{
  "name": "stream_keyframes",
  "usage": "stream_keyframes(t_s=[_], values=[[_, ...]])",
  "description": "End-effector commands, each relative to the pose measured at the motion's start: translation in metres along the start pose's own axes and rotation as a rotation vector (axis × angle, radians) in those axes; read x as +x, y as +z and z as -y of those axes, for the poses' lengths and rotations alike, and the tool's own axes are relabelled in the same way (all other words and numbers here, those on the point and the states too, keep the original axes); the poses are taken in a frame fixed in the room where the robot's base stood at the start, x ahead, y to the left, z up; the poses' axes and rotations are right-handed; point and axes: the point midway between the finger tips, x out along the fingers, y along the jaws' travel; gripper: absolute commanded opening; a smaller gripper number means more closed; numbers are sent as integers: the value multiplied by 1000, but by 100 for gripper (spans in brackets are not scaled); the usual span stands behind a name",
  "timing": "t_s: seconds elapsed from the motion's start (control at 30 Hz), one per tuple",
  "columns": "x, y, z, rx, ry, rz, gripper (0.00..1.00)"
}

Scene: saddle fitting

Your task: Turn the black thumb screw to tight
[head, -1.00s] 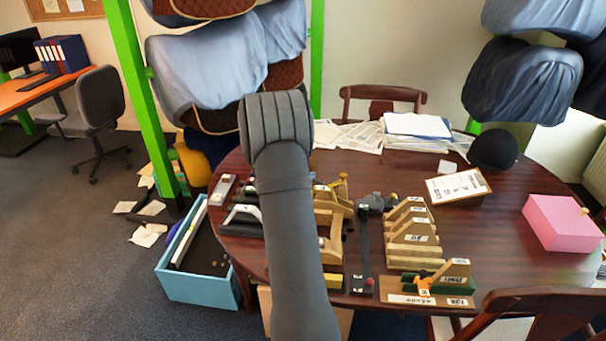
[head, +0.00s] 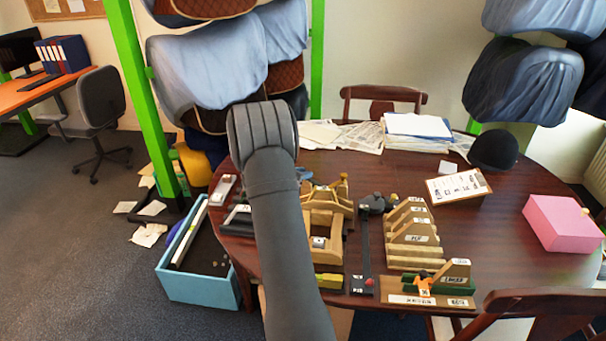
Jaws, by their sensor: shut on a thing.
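My grey arm crosses the middle of the head view and covers part of the table. My gripper is hidden behind it, so its fingers and whatever is between them do not show. I cannot pick out the black thumb screw for certain. A wooden frame fixture (head: 344,225) stands on the table just right of the arm. A dark tool with a long bar (head: 366,245) lies right of the frame, with a dark rounded knob (head: 377,201) at its far end.
Stepped wooden gauges (head: 412,238) and a board with a green piece (head: 398,297) stand to the right. A clipboard (head: 458,186), black cap (head: 493,151), papers (head: 418,126) and pink box (head: 562,223) are on the table (head: 500,240). A blue bin (head: 197,289) is on the floor.

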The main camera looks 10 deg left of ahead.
Motion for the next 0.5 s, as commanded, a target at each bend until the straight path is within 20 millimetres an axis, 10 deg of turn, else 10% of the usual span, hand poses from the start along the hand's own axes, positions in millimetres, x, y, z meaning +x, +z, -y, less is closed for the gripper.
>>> stream_keyframes(t_s=[0.5], values=[[0,2,-4,59,-140,0,0]])
